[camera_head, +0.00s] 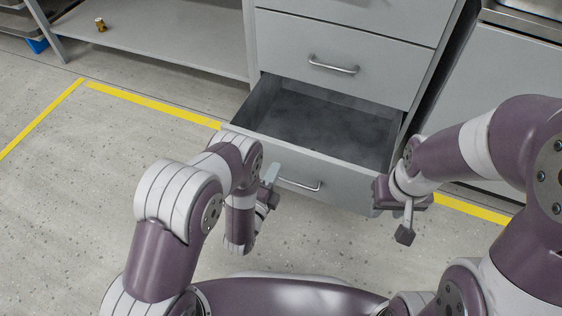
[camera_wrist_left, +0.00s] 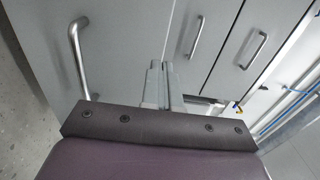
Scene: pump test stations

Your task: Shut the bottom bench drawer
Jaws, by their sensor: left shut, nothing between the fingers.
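The bottom bench drawer (camera_head: 345,182) is pulled out of the grey cabinet, and its inside looks empty. Its front carries a metal bar handle (camera_head: 300,185). My left gripper (camera_head: 269,174) is shut and empty, at the drawer front just left of the handle; I cannot tell whether it touches. In the left wrist view the shut fingertips (camera_wrist_left: 156,68) are in front of grey fronts, with a bar handle (camera_wrist_left: 78,50) to their left. My right gripper (camera_head: 403,215) is at the right end of the drawer front; its fingers are too unclear to judge.
A closed drawer (camera_head: 335,45) with its own handle is above the open one. A low shelf (camera_head: 170,35) with a small brass part (camera_head: 100,24) is at the left. Yellow tape (camera_head: 150,105) marks the floor, which is clear at left.

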